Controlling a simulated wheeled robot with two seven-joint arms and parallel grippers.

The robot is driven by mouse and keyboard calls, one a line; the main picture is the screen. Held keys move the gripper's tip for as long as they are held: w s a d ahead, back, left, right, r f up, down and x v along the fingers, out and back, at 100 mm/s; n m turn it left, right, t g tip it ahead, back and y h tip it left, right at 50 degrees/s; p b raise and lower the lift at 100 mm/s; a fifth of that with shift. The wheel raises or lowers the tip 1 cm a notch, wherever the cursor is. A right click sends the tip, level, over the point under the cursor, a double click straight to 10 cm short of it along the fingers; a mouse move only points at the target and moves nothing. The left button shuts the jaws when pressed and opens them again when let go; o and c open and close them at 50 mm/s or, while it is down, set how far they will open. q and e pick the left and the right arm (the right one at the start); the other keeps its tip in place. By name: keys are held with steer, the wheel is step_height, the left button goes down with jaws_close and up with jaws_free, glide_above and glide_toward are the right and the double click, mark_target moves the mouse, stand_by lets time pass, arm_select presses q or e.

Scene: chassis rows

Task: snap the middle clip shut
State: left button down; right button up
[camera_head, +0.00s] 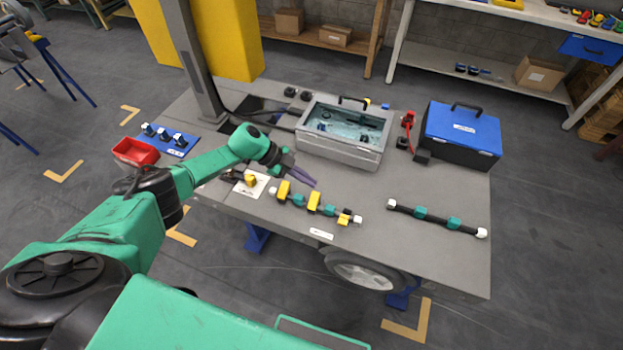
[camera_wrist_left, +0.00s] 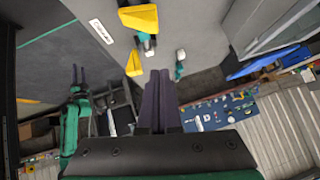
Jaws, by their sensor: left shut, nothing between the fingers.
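A row (camera_head: 299,200) of teal blocks and yellow clips with white ends lies on the grey bench. The left clip (camera_head: 283,190) and the middle clip (camera_head: 314,200) show tall yellow faces that look raised. The right clip (camera_head: 344,218) looks lower; whether it is latched is too small to tell. My left gripper (camera_head: 309,180) is shut and empty, its dark fingers above and behind the row, near the left and middle clips and apart from them. In the left wrist view its fingers (camera_wrist_left: 160,80) point toward yellow clips (camera_wrist_left: 138,18).
A second dark bar (camera_head: 437,218) with teal blocks lies to the right. A grey open case (camera_head: 340,155) and a blue toolbox (camera_head: 461,135) stand behind. A yellow piece on a white card (camera_head: 256,188), a red bin (camera_head: 135,152) and a post (camera_head: 195,60) are left.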

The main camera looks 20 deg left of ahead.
arm_select(q)
steer(key=b+v, duration=0.1)
steer(key=v, duration=0.8)
steer(key=shift+a+r+b, duration=0.2)
steer(key=shift+b, duration=0.15)
steer(key=shift+f, duration=0.1)
